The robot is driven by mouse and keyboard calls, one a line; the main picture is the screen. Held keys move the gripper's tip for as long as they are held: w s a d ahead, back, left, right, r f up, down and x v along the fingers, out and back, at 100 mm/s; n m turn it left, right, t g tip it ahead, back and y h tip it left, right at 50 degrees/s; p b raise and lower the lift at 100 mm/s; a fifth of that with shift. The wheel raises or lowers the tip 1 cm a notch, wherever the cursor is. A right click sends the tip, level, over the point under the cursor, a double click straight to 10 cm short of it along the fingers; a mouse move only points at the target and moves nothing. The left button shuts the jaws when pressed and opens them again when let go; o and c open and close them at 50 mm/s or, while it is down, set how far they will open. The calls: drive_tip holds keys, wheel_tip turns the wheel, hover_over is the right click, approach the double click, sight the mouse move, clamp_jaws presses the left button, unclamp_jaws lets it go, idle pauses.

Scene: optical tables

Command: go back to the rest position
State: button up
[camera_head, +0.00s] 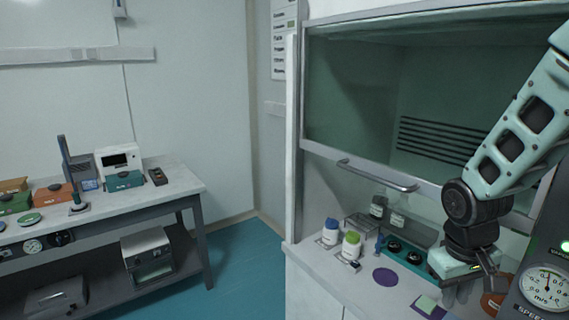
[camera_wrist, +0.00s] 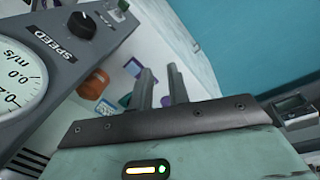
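My gripper (camera_head: 466,290) hangs at the end of the teal arm, at the right of the head view. It is low over the front of the fume hood's counter (camera_head: 318,268). In the wrist view the two grey fingers of the gripper (camera_wrist: 161,70) stand apart, with nothing held between them. The arm is bent and reaches in from the upper right, in front of the hood opening. No marker of a rest position is in view.
A gauge panel marked SPEED (camera_head: 547,287) stands close right of the gripper. The hood sash handle (camera_head: 378,178) is left of the arm. Two bottles, a blue-capped one (camera_head: 330,232) and a green-capped one (camera_head: 352,244), stand on the counter. A side table (camera_head: 170,192) is left; floor (camera_head: 240,262) between is clear.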

drive_tip(key=shift+s+r+m+t+y, duration=0.75)
drive_tip(key=shift+s+r+t, duration=0.35)
drive_tip(key=shift+s+r, duration=1.05)
drive_tip(key=s+a+f+n+g+b, duration=0.1)
drive_tip(key=s+a+f+n+b, duration=0.2)
drive_tip(key=s+a, duration=0.4)
drive_tip(key=s+a+f+n+g+b, duration=0.1)
drive_tip(key=s+a+f+n+b, duration=0.2)
drive_tip(key=a, duration=0.7)
drive_tip(key=s+n+b, duration=0.2)
drive_tip(key=s, duration=0.1)
drive_tip(key=shift+s+a+g+y, duration=0.25)
drive_tip(key=shift+s+g+y, duration=0.05)
drive_tip(key=shift+s+y, duration=0.05)
drive_tip(key=shift+d+f, duration=0.1)
